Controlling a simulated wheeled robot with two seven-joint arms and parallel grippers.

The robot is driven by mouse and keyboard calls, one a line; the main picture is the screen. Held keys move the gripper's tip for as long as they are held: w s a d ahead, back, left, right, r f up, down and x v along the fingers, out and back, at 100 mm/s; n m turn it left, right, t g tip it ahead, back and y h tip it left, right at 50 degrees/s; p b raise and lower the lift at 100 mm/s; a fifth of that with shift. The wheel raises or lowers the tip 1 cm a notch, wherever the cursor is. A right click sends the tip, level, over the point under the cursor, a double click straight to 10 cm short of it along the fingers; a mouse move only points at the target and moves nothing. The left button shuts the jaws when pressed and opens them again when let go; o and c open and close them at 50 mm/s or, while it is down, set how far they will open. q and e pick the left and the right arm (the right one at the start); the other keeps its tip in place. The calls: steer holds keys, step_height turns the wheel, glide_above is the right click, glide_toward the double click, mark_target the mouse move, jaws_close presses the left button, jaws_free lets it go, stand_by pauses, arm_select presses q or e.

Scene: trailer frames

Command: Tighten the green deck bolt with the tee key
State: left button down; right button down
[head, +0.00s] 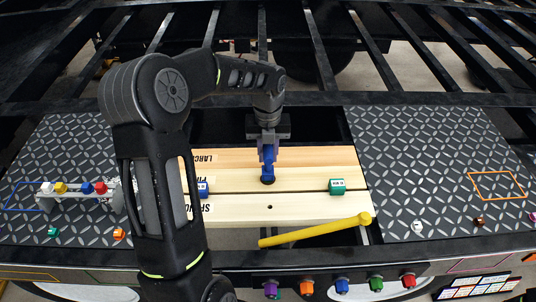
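My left gripper (268,150) points straight down over the middle plank. Its blue lower part ends in a dark tip at the plank; I cannot tell whether this is fingers or a held tool. A long yellow bar-shaped tool (310,232) with a thicker right end lies at the planks' front right edge, apart from my gripper; I cannot tell whether it is the tee key. A green cylinder with a white label (337,186) stands on the planks, right of my gripper. Other green pieces are a knob (375,283) in the front row and a bolt (53,232) at left. My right gripper is out of view.
Printed wooden planks (300,207) lie between two dark tread plates (430,150). A rack (80,195) of coloured pieces stands at left. Black frame bars (320,45) with open gaps lie behind.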

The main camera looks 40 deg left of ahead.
arm_select(q)
steer(key=shift+r, duration=2.2)
